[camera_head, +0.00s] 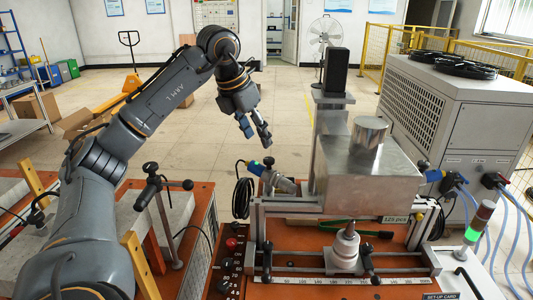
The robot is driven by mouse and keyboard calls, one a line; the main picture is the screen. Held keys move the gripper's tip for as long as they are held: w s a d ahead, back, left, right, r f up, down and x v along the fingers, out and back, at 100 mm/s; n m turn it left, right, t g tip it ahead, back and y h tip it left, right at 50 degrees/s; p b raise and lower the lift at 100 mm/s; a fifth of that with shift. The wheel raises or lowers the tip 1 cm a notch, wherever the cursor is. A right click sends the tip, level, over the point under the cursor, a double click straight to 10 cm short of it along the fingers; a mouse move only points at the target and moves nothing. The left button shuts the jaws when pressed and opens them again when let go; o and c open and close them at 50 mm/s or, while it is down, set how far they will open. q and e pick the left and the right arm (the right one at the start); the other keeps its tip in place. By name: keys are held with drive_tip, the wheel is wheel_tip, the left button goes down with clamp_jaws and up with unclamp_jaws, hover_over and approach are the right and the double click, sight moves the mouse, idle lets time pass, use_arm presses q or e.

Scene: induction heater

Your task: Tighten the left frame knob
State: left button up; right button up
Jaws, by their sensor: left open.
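A black knob (267,262) stands at the left of the metal frame (257,225) on the orange heater bench. A similar black knob (367,262) stands to its right, beyond a silver stepped workpiece (346,248). I take the left one to be the left frame knob; how tight it is cannot be seen. My left gripper (255,132) is open and empty, with its fingers pointing down. My right gripper is not in view.
A silver heater box (350,185) with a tall column stands right of my left gripper. A T-handled post (166,220) rises on the left bench. Hoses and connectors (268,170) lie below the gripper. A large chiller (450,120) stands at the right.

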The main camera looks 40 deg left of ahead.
sight(268, 159)
use_arm(q)
drive_tip(key=x, duration=0.6)
drive_tip(key=shift+w+f+p, duration=0.25)
drive_tip(key=shift+w+p, duration=0.05)
drive_tip(key=shift+p, duration=0.1)
drive_tip(key=shift+w+f, duration=0.15)
drive_tip(key=shift+f, duration=0.35)
drive_tip(key=shift+w+f, duration=0.1)
drive_tip(key=c, duration=0.8)
clamp_jaws()
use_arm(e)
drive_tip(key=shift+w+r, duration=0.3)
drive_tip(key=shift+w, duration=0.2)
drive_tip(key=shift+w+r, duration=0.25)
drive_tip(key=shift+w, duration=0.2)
